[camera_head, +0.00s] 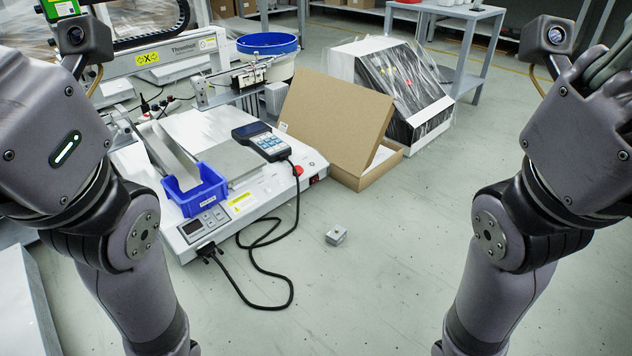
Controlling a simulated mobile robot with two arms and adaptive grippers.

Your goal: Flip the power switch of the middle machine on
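The white gantry screwdriver machine (270,190) stands left of centre on the floor area in front of me. A small red and black switch (314,181), which looks like its power switch, sits low on the right side of its base. Whether it is on or off is too small to tell. A red round button (297,170) is just left of it. Both my arms are folded up at the picture's sides, well apart from the machine. Part of my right gripper (608,66) shows at the right edge, its fingertips unclear. My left gripper is outside the picture.
A blue bin (196,190) and a handheld controller (262,142) with a black cable (262,270) sit on the machine. An open cardboard box (335,120) stands right behind the switch. A small grey block (336,236) lies on the open floor.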

